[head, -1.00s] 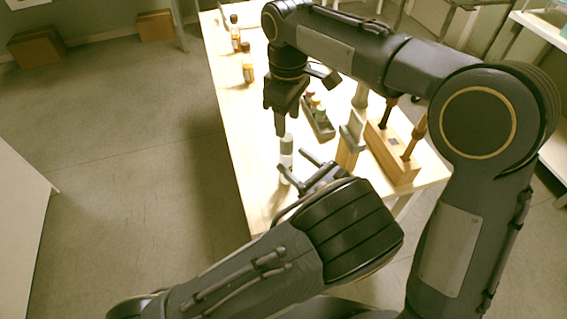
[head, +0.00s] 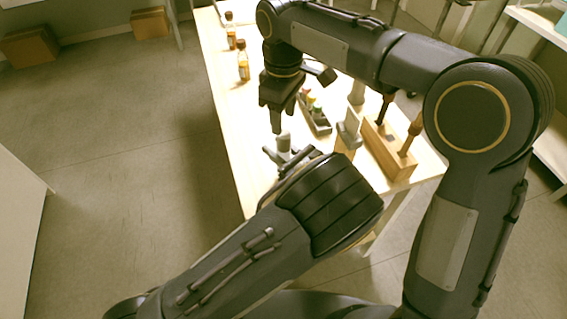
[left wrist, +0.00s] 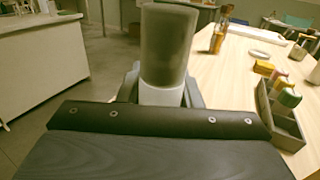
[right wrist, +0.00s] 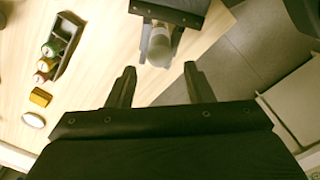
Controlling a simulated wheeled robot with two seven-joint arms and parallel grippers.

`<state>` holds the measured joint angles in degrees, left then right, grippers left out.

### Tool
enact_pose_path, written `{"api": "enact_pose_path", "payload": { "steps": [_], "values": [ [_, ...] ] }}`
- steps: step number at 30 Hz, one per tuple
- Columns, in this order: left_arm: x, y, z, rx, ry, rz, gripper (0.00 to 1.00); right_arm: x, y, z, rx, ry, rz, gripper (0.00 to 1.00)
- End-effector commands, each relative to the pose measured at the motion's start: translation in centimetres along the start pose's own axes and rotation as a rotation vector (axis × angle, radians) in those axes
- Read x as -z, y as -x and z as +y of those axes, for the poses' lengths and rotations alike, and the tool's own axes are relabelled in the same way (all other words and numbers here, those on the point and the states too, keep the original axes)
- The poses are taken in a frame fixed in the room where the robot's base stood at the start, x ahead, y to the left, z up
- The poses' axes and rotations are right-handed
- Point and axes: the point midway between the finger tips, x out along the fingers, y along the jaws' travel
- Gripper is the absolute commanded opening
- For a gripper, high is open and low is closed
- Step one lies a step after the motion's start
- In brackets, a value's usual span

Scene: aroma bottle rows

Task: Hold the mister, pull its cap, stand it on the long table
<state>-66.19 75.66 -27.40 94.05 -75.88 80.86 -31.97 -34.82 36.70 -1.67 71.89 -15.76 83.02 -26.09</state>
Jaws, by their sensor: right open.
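The mister (left wrist: 162,95) stands upright, with a white body and a grey, see-through cap (left wrist: 166,45). It is between the fingers of my left gripper (left wrist: 162,92), which sit at the white body below the cap. The finger contact is partly hidden, so I cannot tell whether they are shut on it. In the head view the cap (head: 284,141) shows just under my right gripper (head: 276,126). In the right wrist view my right gripper (right wrist: 158,68) is open and empty, with the mister (right wrist: 158,45) beyond its fingertips. The long table (head: 222,100) is pale wood.
A grey tray (head: 318,122) with several small coloured-cap bottles is right of the mister. A wooden stand (head: 388,155) with upright tools is farther right. Amber bottles (head: 243,68) stand towards the far end. The table's left edge is close to the mister.

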Motion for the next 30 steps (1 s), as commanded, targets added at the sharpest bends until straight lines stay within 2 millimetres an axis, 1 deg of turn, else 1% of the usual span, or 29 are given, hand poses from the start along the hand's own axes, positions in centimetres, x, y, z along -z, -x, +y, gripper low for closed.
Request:
{"api": "enact_pose_path", "payload": {
  "steps": [1,4,5,7,9,11,13,17,21,24,27,30],
  "values": [
    [0.0,0.0,0.0,0.000,0.000,0.000,0.15,0.0,0.0,0.0,0.000,0.000,0.000,0.47],
    [0.0,0.0,0.0,0.000,0.000,0.000,0.02,0.0,0.0,0.0,0.000,0.000,0.000,0.47],
    [0.0,0.0,0.0,0.000,0.000,0.000,0.00,0.0,0.0,0.0,0.000,0.000,0.000,0.47],
    [0.0,0.0,0.0,0.000,0.000,0.000,0.00,0.0,0.0,0.0,0.000,0.000,0.000,0.47],
    [0.0,0.0,0.0,0.000,0.000,0.000,0.00,0.0,0.0,0.0,0.000,0.005,0.000,0.56],
    [0.0,0.0,0.0,0.000,0.000,0.000,0.00,0.0,0.1,0.0,0.000,0.029,0.000,0.56],
    [0.0,0.0,0.0,0.000,0.000,0.000,0.00,0.0,0.5,0.0,-0.001,0.092,0.000,0.56],
    [0.0,0.0,0.0,0.000,0.000,0.000,0.00,0.1,1.5,0.0,-0.001,0.316,0.001,0.56],
    [0.0,0.0,0.0,0.000,0.000,0.000,0.00,0.1,2.7,0.1,-0.001,0.602,0.001,0.56],
    [0.0,0.0,0.0,0.000,0.000,0.000,0.00,0.1,3.5,0.0,0.000,0.778,0.001,0.56],
    [0.0,0.0,0.0,0.000,0.000,0.000,0.00,0.0,4.0,0.0,0.000,0.907,0.000,0.56],
    [0.0,0.0,0.0,0.000,0.000,0.000,0.00,0.0,4.3,0.0,0.000,0.982,-0.001,0.56]
  ]
}}
